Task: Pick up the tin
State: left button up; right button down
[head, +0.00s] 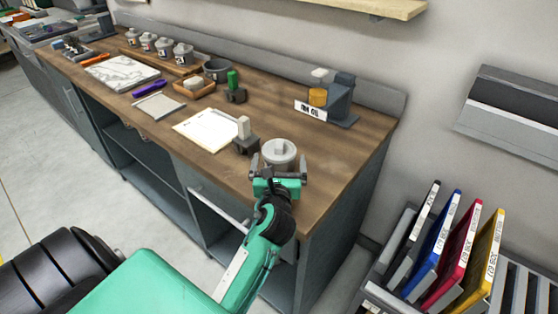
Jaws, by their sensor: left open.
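A round grey tin (279,152) with a small block-like knob on its lid stands near the right end of the wooden workbench. My left gripper (278,170) is open at the tin's near side, with its fingers spread left and right. The fingers partly hide the lower front of the tin. I cannot tell whether they touch it. My right gripper is not in view.
The bench top (330,150) is bare right of the tin. A dark block with a white top (244,130) stands close on the left, beside white paper (207,130). A labelled dark stand (342,100) is behind. Coloured binders (457,250) stand at lower right.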

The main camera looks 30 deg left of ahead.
aim_at(278, 155)
pick_arm(q)
jog(key=shift+w+a+r, duration=0.15)
jog(key=shift+w+a, duration=0.15)
jog(key=shift+w, duration=0.05)
jog(key=x, duration=0.4)
jog(key=shift+p, duration=0.35)
jog(key=c, duration=1.3)
